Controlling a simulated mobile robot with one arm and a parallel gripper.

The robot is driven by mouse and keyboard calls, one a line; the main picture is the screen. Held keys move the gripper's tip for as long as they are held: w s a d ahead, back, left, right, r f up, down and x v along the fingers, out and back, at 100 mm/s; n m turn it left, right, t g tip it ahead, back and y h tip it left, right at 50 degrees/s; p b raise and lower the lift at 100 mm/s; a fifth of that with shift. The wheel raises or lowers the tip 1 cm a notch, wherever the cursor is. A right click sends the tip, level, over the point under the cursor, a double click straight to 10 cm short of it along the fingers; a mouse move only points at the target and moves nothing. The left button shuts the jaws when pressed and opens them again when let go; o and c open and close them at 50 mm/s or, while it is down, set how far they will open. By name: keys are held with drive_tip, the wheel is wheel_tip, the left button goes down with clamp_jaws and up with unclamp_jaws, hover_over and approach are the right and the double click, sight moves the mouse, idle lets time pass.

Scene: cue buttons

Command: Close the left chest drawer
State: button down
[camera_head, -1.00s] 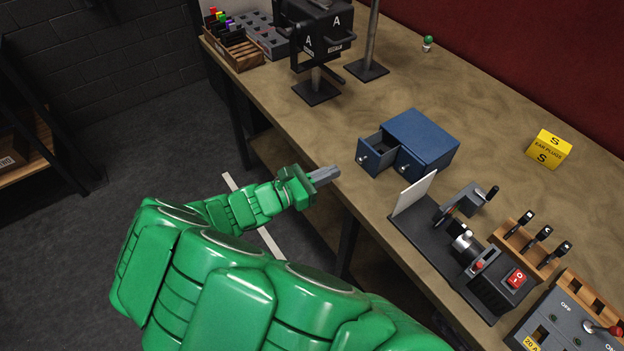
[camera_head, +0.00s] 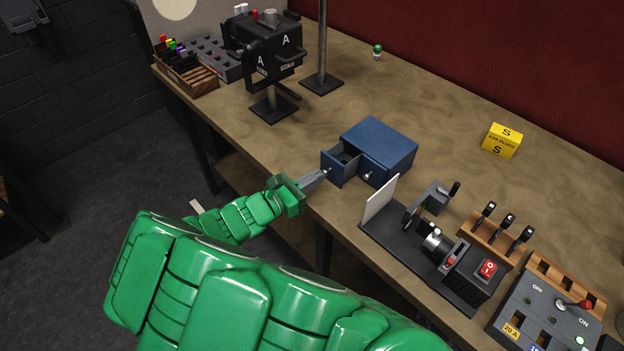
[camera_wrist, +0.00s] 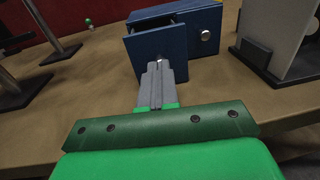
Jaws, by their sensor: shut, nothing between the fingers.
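The blue chest (camera_head: 384,140) stands near the front edge of the workbench. Its left drawer (camera_head: 340,167) is pulled partly out, with its inside showing from above. The right drawer (camera_head: 373,174) is flush with the chest and has a round knob. My gripper (camera_head: 317,178) is shut and empty, with its tips at the front of the left drawer. In the wrist view the closed fingers (camera_wrist: 157,72) point at the knob on the left drawer front (camera_wrist: 150,50) and cover part of it. I cannot tell whether they touch.
A black device with a white plate (camera_head: 380,199) stands right of the chest, close to it. A black stand (camera_head: 274,107) and a pole base (camera_head: 322,82) stand behind left. A yellow ear plugs box (camera_head: 502,142) sits at the back. Bench behind the chest is clear.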

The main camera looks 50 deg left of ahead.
sight(329, 167)
drive_tip(key=shift+w, duration=3.55)
drive_tip(key=shift+w+r, duration=0.1)
drive_tip(key=s+a, duration=0.1)
drive_tip(key=s, duration=1.3)
drive_tip(key=shift+s+a, duration=0.3)
drive_tip(key=shift+s, duration=0.05)
